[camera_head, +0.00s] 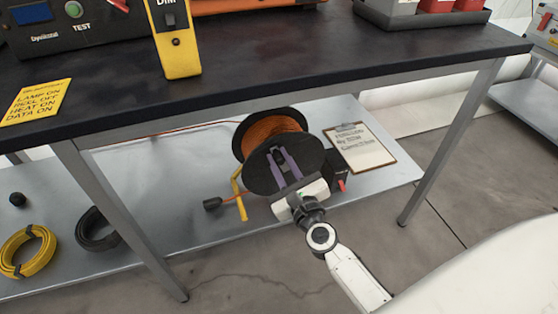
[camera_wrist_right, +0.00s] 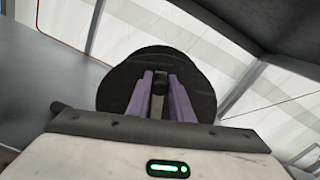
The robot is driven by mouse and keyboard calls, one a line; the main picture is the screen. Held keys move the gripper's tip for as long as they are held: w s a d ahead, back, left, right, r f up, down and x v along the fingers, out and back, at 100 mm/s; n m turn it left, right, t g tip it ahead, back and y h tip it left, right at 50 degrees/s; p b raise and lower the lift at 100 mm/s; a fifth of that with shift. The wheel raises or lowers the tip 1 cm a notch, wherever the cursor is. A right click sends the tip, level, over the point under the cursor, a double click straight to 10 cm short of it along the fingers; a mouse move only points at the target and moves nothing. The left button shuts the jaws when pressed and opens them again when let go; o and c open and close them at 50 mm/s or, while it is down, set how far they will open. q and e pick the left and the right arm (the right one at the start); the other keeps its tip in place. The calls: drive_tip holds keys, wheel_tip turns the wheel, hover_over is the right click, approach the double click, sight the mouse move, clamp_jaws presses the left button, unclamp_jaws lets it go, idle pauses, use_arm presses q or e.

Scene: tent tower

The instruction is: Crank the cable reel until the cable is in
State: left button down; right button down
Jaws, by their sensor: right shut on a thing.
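The cable reel (camera_head: 258,180) stands on the grey lower shelf, its black discs holding wound orange cable (camera_head: 268,128). A short stretch of orange cable ends in a black plug (camera_head: 212,203) left of the reel. My right gripper (camera_head: 279,155) is in front of the reel's near disc, purple fingers pointing at it. In the right wrist view, the fingers (camera_wrist_right: 160,76) are shut on a dark crank knob (camera_wrist_right: 160,82) in front of the black disc (camera_wrist_right: 197,70). The knob is mostly hidden by the fingers. My left gripper is not in view.
The dark tabletop (camera_head: 300,62) overhangs the shelf (camera_head: 150,200), with metal legs at both sides. A clipboard (camera_head: 360,147) lies right of the reel. A yellow coil (camera_head: 27,250) and a black coil (camera_head: 100,230) lie at the left.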

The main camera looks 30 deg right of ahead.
drive_tip(key=shift+d+f, duration=0.1)
drive_tip(key=shift+d, duration=0.1)
drive_tip(key=c, duration=1.6)
unclamp_jaws()
drive_tip(key=shift+o, duration=0.2)
drive_tip(key=s+a, duration=0.1)
drive_tip(key=s, duration=0.9)
drive_tip(key=shift+s+a, duration=0.15)
drive_tip(key=shift+a, duration=0.05)
